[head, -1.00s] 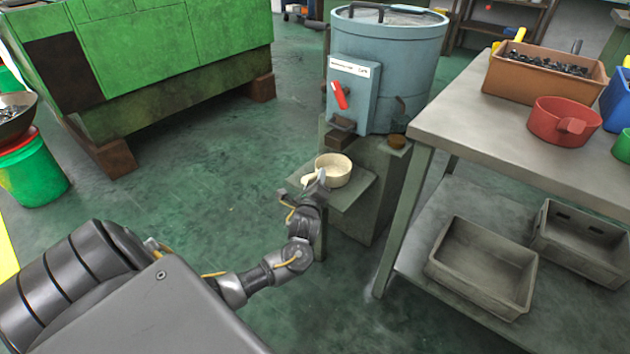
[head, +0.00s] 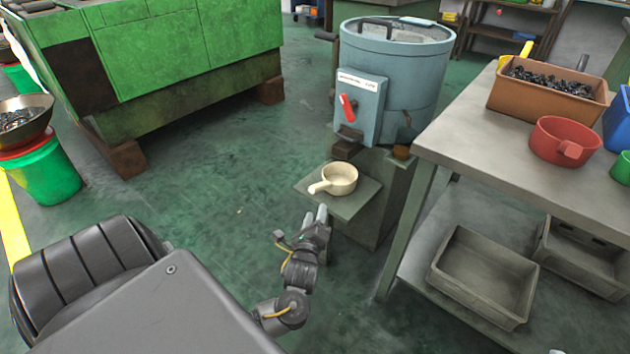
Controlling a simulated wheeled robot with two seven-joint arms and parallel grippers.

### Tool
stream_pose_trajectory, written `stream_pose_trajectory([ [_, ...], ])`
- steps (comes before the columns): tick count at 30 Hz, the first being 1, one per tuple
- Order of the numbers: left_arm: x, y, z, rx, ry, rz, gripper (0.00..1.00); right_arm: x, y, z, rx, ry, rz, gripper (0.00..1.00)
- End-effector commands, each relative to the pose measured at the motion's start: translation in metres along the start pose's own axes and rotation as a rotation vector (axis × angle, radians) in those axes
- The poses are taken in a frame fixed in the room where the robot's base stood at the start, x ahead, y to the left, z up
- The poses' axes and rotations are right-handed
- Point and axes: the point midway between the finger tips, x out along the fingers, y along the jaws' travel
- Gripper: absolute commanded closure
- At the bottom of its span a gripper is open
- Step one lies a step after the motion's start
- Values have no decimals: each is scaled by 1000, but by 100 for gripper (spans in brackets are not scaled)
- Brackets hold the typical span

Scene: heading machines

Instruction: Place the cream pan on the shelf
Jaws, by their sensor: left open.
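The cream pan (head: 340,179) sits upright on the small grey shelf (head: 352,207) at the front of the blue drum machine. Its handle points to the lower left, toward the shelf's left edge. My left gripper (head: 316,217) is open and empty, just in front of and below the pan handle, apart from it. My right gripper does not show.
The blue drum machine (head: 408,75) with a red lever stands behind the shelf. A grey workbench (head: 470,140) on the right carries a brown crate (head: 500,98) and a red pan (head: 550,142). Grey bins (head: 462,290) lie on its lower level.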

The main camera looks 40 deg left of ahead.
Motion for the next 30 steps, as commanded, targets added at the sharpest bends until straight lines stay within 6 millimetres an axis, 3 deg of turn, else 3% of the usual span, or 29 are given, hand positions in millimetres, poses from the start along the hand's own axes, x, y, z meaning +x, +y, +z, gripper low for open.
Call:
stream_pose_trajectory([
  [9, -4, -4, -2, -33, 9, -15, 56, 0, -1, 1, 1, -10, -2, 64],
  [11, -9, -14, -6, -106, 29, -44, 56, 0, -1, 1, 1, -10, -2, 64],
  [14, -25, -44, -14, -343, 104, -132, 56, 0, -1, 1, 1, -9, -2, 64],
  [19, -85, -131, -21, -994, 381, -322, 56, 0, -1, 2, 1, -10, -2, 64],
  [24, -164, -213, 1, -1632, 792, -413, 56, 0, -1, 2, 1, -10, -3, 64],
  [30, -241, -270, 37, -2090, 1263, -363, 56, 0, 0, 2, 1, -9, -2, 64],
])
